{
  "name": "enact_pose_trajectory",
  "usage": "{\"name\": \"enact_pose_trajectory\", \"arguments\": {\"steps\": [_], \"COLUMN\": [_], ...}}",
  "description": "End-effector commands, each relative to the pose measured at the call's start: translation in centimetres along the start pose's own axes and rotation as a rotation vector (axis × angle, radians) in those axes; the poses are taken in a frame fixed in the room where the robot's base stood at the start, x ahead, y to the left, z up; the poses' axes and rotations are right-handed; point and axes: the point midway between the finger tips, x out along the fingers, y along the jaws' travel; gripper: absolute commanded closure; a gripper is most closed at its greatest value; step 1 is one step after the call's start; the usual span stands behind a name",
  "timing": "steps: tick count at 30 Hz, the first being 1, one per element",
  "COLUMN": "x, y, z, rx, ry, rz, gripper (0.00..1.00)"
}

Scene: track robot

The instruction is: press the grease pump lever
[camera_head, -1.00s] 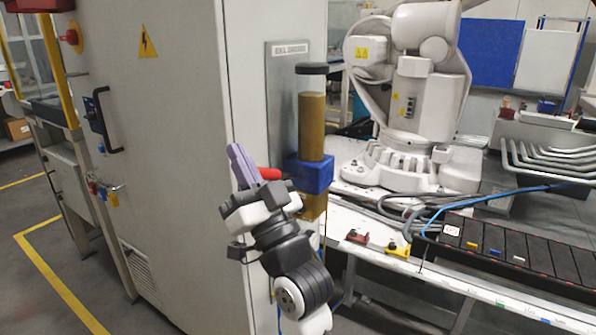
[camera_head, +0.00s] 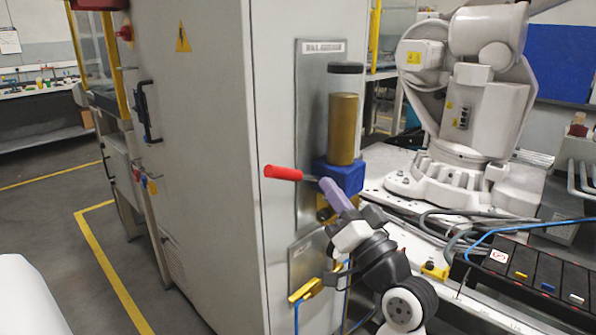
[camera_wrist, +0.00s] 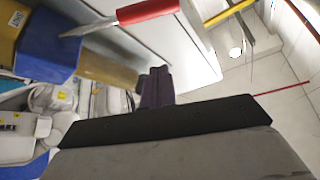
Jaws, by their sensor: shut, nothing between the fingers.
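The grease pump is a blue block (camera_head: 341,177) with an amber, black-capped cylinder (camera_head: 343,128) above it, on a metal plate on the cabinet side. Its lever has a red grip (camera_head: 283,172) sticking out to the left, roughly level; its thin metal rod is partly hidden by my fingertips. My gripper (camera_head: 330,190) has purple fingers, shut and empty, pointing up and left in front of the blue block. In the wrist view the red grip (camera_wrist: 148,10) is beyond the purple fingers (camera_wrist: 157,84), with the blue block (camera_wrist: 47,46) at left. I cannot tell whether the fingers touch the rod.
The tall grey cabinet (camera_head: 210,130) stands close on the left. A white robot arm (camera_head: 470,120) stands on the bench behind. Cables and a black segmented tray (camera_head: 535,270) lie at right. A yellow-handled fitting (camera_head: 306,290) is below the pump. Floor is open at left.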

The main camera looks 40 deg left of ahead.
Motion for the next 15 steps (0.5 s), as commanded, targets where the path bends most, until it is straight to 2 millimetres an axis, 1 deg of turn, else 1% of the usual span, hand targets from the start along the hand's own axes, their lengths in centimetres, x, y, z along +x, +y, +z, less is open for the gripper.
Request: {"name": "enact_pose_trajectory", "arguments": {"steps": [2,5,8,15], "x": [0.3,1.2,2.8,8.0], "y": [0.0,-0.1,-0.2,-0.3], "z": [0.0,-0.1,-0.2,-0.2], "rx": [0.0,0.0,0.0,0.001], "ry": [0.0,-0.001,0.0,-0.001], "rz": [-0.001,-0.002,-0.003,-0.004], "gripper": [1.0,1.0,1.0,1.0]}}
